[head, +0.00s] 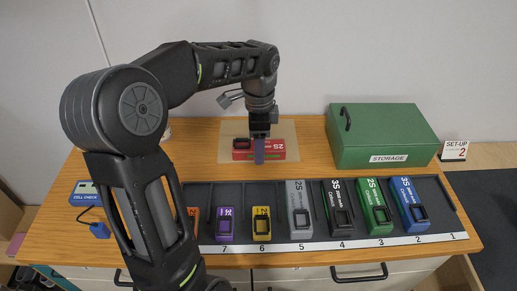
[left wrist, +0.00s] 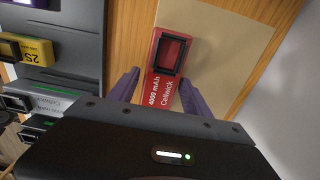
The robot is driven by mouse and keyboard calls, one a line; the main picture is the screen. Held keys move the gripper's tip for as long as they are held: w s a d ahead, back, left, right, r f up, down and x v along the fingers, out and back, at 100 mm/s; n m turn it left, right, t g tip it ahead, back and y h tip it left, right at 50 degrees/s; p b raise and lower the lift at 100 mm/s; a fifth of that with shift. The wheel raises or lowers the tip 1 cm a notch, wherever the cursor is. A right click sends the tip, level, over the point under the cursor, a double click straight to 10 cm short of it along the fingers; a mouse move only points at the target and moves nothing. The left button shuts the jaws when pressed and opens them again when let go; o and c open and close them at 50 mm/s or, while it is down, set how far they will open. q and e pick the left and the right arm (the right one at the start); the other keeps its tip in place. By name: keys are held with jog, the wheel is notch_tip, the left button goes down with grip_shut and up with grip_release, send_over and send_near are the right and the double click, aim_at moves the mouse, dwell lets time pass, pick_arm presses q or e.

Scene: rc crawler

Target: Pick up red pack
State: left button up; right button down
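The red pack (head: 243,155) lies flat on a tan mat (head: 283,128) near the back of the table. It also shows in the left wrist view (left wrist: 163,87), with a dark-framed square at its far end and white print. My left gripper (head: 260,158) points down over the pack's middle, its fingers hiding part of it in the head view. In the left wrist view the two purple-grey fingers (left wrist: 160,92) are apart, one on each side of the pack. A gap shows at the left finger; contact at the right finger is unclear. My right gripper is out of view.
A black tray (head: 330,236) with numbered slots holds several coloured packs in front. A green storage box (head: 385,140) stands at the right, beside a set-up sign (head: 454,151). A blue cell checker (head: 86,194) sits at the left edge. My left arm hides part of the table.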

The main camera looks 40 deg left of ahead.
pick_arm(q)
grip_shut()
dwell(0.4)
jog(key=shift+r, duration=0.55)
notch_tip(320, 180, up, 6)
jog(key=shift+r, duration=0.1)
jog(key=shift+r+p, duration=0.7)
jog(key=shift+r, duration=0.25)
jog(key=shift+r+p, duration=0.45)
jog(key=shift+p, duration=0.05)
